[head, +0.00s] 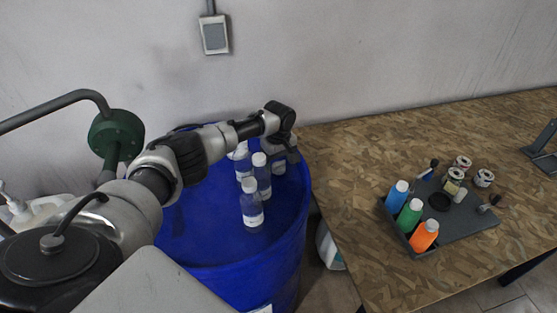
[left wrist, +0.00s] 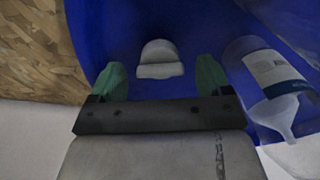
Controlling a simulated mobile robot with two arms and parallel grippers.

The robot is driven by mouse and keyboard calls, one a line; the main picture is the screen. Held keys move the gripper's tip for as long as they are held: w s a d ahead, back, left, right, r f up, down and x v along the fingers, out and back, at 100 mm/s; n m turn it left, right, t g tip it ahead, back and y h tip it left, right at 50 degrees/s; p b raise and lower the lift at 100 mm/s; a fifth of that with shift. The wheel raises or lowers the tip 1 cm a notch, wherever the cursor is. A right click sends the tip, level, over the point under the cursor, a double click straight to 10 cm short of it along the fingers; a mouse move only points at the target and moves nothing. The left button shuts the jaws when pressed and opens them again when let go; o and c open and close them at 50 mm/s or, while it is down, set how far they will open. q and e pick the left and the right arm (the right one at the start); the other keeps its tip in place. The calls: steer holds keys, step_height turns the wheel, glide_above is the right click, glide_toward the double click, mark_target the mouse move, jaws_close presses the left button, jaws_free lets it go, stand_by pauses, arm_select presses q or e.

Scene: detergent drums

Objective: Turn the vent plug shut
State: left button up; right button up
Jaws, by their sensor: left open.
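The blue drum (head: 225,255) stands left of the wooden table, with my left arm reaching over its top. In the left wrist view a pale grey plug (left wrist: 160,58) sticks up from the drum's blue top (left wrist: 185,18); I take it for the vent plug. My left gripper (left wrist: 161,80) is open, its two green fingertips apart, one to each side of the plug in the picture, with gaps showing. Whether the plug lies at fingertip depth I cannot tell. In the head view my left gripper (head: 285,150) is at the drum's far side, and the plug is hidden. My right gripper is not in view.
Several clear bottles (head: 252,205) stand on the drum top; one bottle (left wrist: 275,75) is close to the right fingertip in the left wrist view. The wooden table (head: 350,190) holds a grey tray (head: 465,225) with coloured bottles. A green valve wheel (head: 115,135) is at the left.

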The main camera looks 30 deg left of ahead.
mark_target(278, 163)
arm_select(q)
steer(key=c, duration=0.9)
steer(key=shift+m, duration=0.8)
steer(key=shift+c, duration=0.2)
steer(key=shift+m+p, duration=0.35)
steer(key=shift+m, duration=0.45)
steer(key=o, duration=0.9)
steer(key=shift+o, duration=0.2)
step_height(278, 163, up, 11)
steer(key=b, duration=0.1)
